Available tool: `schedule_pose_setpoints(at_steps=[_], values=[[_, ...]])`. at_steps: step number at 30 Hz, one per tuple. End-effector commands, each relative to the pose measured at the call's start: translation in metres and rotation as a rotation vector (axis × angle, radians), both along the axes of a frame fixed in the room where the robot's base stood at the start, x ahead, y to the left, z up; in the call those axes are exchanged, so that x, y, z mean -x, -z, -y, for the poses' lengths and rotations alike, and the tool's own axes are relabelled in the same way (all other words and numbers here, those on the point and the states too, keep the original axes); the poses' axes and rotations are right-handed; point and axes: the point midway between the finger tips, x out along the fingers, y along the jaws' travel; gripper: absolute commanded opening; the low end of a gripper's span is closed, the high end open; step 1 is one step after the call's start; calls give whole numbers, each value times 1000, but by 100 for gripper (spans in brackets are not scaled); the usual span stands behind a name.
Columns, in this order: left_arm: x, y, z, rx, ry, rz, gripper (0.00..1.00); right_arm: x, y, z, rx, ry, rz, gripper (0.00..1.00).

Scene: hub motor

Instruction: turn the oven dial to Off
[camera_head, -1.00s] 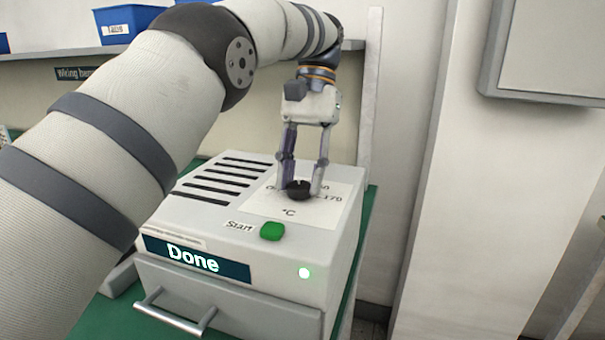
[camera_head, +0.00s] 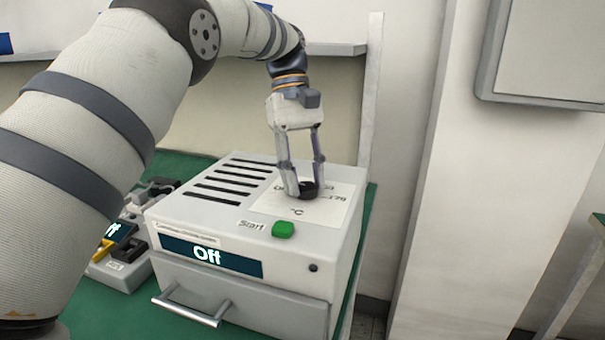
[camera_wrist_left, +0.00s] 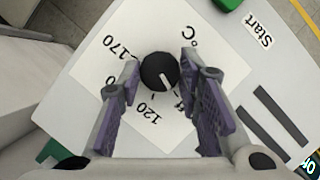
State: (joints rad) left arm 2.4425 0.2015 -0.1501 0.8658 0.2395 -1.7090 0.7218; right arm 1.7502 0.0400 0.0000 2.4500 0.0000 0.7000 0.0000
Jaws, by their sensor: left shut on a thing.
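The oven (camera_head: 225,218) is a pale box with a drawer; its front display (camera_head: 210,256) reads "Off". The black round dial (camera_head: 309,189) sits on the white scale plate on top. My left gripper (camera_head: 305,187) reaches down from above, shut on the dial with a finger on each side. In the left wrist view the dial (camera_wrist_left: 160,72) shows between the purple-padded fingers (camera_wrist_left: 160,84). Its white pointer line points down and to the right, towards the partly hidden "Off" mark. My right gripper is not in view.
A green Start button (camera_head: 283,229) lies in front of the plate. The small lamp (camera_head: 313,268) on the oven front is dark. A device with a yellow part (camera_head: 103,249) stands left of the oven on the green bench. A wall post (camera_head: 370,95) rises behind.

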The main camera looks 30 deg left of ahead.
Motion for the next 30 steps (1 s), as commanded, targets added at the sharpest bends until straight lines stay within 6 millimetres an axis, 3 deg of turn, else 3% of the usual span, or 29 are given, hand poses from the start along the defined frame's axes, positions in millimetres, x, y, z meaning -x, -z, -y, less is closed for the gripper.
schedule_pose_setpoints(at_steps=[21, 22, 24, 30], values=[[0, 1, 0, -1, -66, -3, 4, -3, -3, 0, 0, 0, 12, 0], [0, 1, 0, -1, -66, -3, 36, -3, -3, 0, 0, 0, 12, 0], [0, 1, 0, -1, -66, -3, 52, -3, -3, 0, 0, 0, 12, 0], [0, 1, 0, -1, -66, -1, 52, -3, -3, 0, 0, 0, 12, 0]])
